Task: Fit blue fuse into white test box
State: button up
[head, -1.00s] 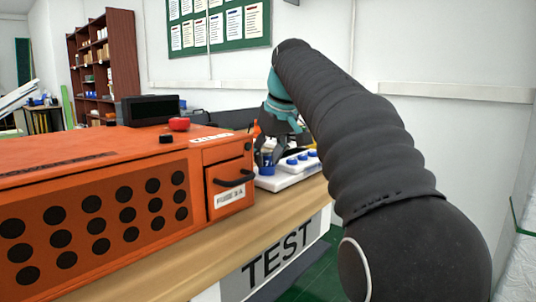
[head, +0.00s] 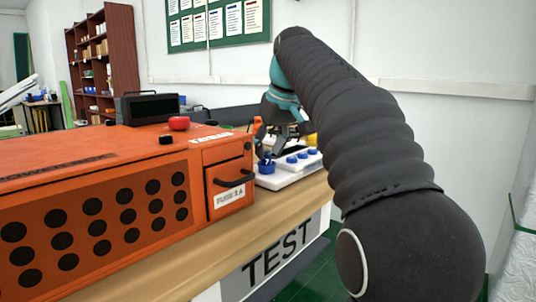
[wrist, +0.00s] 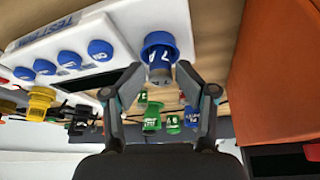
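The blue fuse (wrist: 160,42), marked with a 7, stands at one end of the white test box (wrist: 122,22). It also shows in the head view (head: 266,168) at the near left end of the box (head: 288,178). Whether it is fully seated cannot be told. My gripper (wrist: 160,72) is open, with its two fingertips on either side of the fuse's near side and small gaps between.
Several blue caps (wrist: 70,60) line the white box. Yellow (wrist: 40,98) and green pieces (wrist: 152,118) lie beyond on the wooden bench. A large orange unit (head: 100,200) stands close beside the box. A wall is behind my arm.

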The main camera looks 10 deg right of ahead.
jog(key=p+v, duration=0.3)
jog(key=v, duration=0.7)
jog(key=shift+r, duration=0.3)
jog(key=shift+s, duration=0.2)
